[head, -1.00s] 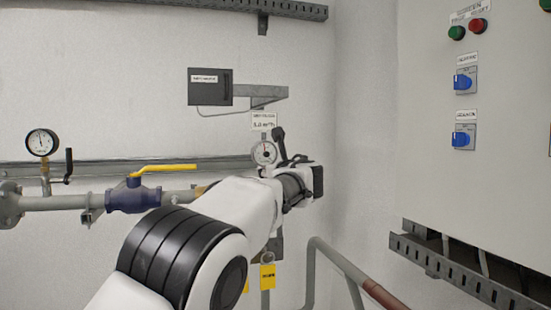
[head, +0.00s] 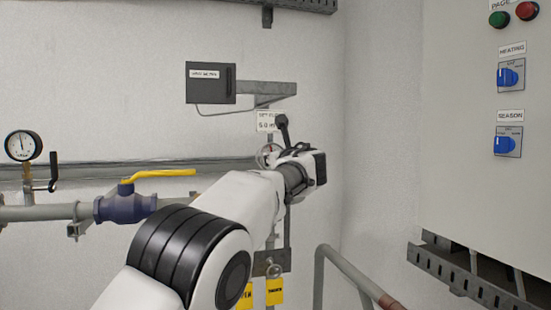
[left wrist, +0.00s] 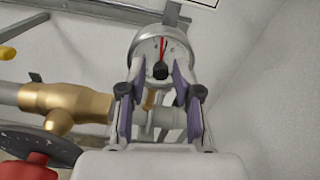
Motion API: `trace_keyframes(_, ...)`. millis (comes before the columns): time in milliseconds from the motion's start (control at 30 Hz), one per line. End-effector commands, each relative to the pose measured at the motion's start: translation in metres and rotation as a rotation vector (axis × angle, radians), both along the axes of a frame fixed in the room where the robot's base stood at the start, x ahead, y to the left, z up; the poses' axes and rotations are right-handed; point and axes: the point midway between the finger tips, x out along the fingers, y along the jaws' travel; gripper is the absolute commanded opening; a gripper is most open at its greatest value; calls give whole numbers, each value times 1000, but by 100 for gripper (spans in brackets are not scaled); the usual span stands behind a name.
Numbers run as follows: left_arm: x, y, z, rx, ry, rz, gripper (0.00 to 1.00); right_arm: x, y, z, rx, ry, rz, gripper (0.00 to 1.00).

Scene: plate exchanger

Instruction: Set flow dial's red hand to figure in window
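The flow dial (head: 266,155) is on the wall pipe in the head view, partly hidden by my left gripper (head: 283,142). In the left wrist view the dial (left wrist: 146,52) has a white face, a red hand (left wrist: 163,48) pointing nearly straight up and a dark centre knob (left wrist: 160,71). My left gripper (left wrist: 160,82) is open, with one finger on each side of the knob; I cannot tell whether they touch it. Its scale figures are too small to read. A white plate (head: 268,121) above the dial shows what looks like "5.0 m", its right end hidden.
A black box (head: 211,83) on a bracket is above. A blue valve with a yellow lever (head: 125,205) and a pressure gauge (head: 23,146) are left. A control cabinet (head: 470,180) and pipe rail (head: 345,265) are right. A brass fitting (left wrist: 62,100) is beside the dial.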

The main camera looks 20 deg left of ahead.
Motion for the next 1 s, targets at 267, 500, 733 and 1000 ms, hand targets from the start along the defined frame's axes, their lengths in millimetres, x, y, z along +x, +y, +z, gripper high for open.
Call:
trace_keyframes(267,0,0,-1,1,4,0,0,0,0,1,0,-1,0,40)
trace_keyframes(500,1,0,2,126,94,2,0,0,0,29,0,-1,0,40)
trace_keyframes(733,1,1,-4,147,106,2,0,0,0,26,0,0,0,40)
trace_keyframes(1000,1,0,-3,146,104,2,44,0,0,26,0,-1,0,40)
